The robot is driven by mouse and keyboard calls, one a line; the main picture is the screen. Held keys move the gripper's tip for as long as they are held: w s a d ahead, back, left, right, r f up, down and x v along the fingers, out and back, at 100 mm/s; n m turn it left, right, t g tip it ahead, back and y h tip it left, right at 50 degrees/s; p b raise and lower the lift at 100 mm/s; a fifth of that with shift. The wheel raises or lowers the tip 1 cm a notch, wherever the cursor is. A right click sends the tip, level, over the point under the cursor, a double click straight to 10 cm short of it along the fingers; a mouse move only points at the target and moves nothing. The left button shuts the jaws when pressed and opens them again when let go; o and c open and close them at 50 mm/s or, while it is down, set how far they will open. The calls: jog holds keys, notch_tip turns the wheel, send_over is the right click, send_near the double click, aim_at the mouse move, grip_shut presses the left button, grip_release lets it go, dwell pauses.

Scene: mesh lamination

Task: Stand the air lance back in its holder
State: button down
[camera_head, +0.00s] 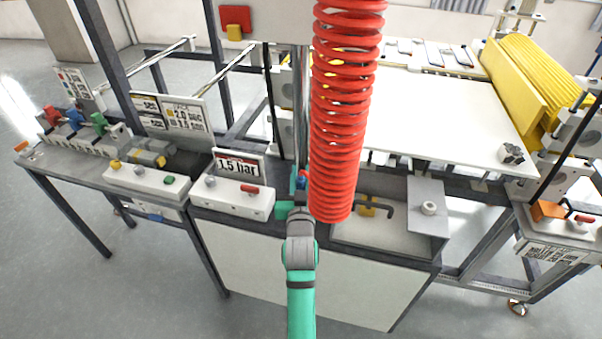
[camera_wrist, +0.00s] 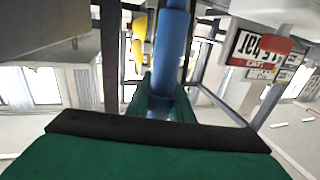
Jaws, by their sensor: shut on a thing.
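The air lance shows as a blue shaft (camera_wrist: 171,45) in the wrist view, running up from between the green fingers of my gripper (camera_wrist: 165,105). In the head view only a small blue part of the lance (camera_head: 302,180) shows, beside the lower end of the red coiled hose. My gripper (camera_head: 293,207) is shut on the lance, just right of the 1.5 bar panel and above the front cabinet. The hose and my wrist hide most of the lance. I cannot make out the holder for certain; it may be behind the hose.
The red coiled hose (camera_head: 345,110) hangs right beside my gripper. The white box with the 1.5 bar sign (camera_head: 238,167) stands to the left. A shallow tray (camera_head: 350,236) with a grey hooked piece lies to the right. A white flat table (camera_head: 430,115) and yellow roll (camera_head: 528,75) are behind.

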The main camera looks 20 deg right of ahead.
jog(key=shift+f, duration=1.05)
jog(key=c, duration=1.5)
grip_release()
jog(key=shift+f, duration=0.1)
jog(key=v, duration=1)
jog(key=shift+s+a, duration=0.15)
jog(key=shift+s, duration=0.2)
jog(key=s+a+f+n+y, duration=0.1)
jog(key=s+a+f+y, duration=0.1)
jog(key=s+a+f, duration=0.55)
jog(key=s+a+f+n+y, duration=0.1)
jog(key=s+a+f, duration=0.35)
jog(key=s, duration=0.65)
jog(key=s+a+y, duration=0.1)
jog(key=s+a, duration=0.1)
jog(key=s, duration=0.4)
jog(key=s+a+n+g+y, duration=0.1)
jog(key=s, duration=0.6)
jog(key=s+a, duration=0.2)
jog(key=s, duration=0.5)
jog(key=shift+a+n+g+y, duration=0.3)
jog(key=shift+n+y, duration=0.1)
